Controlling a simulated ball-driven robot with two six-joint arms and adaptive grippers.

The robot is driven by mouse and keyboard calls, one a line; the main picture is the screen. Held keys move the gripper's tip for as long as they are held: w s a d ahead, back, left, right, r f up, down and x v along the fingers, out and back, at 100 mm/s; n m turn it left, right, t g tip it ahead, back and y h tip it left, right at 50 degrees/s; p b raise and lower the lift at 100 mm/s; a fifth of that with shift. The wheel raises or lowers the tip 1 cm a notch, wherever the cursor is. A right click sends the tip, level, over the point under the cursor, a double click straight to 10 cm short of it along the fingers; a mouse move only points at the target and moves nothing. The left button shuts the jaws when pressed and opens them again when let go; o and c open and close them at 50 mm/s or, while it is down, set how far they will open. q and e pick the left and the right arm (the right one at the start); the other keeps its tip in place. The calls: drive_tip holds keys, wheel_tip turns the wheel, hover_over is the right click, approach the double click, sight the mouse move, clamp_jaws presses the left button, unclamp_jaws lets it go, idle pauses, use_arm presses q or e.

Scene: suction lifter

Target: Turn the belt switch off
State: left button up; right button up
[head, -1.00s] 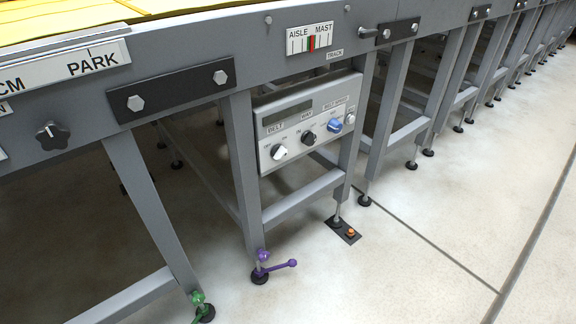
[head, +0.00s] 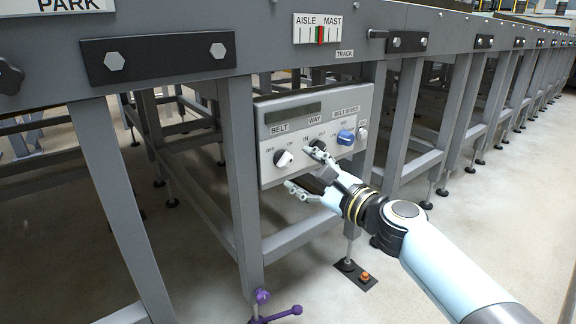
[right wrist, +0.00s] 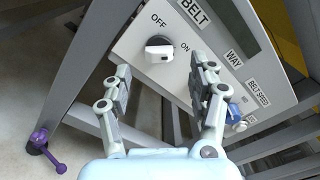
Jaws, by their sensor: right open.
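The belt switch (head: 283,158) is a white knob on a dark round base, under the BELT label at the left of a light grey control panel (head: 268,176). OFF is printed to its left and ON to its right. In the right wrist view the knob (right wrist: 159,50) shows ahead, between the lines of my two fingers. Which mark it points at is hard to tell. My right gripper (head: 304,169) is open and empty, in front of the panel, just right of and below the knob, apart from it. My left gripper is not in view.
The dark WAY knob (head: 318,146) is partly behind a right finger. A blue BELT SPEED knob (head: 346,137) and a small white knob (head: 362,133) sit farther right. Grey frame legs (head: 243,190) flank the panel. A purple lever (head: 275,316) stands near the floor.

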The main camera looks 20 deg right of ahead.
sight(289, 163)
drive_tip(key=x, duration=0.5)
drive_tip(key=shift+w+a+f+b, duration=0.1)
drive_tip(key=shift+w+a+b, duration=0.05)
drive_tip(key=shift+w+b, duration=0.2)
drive_tip(key=c, duration=1.1)
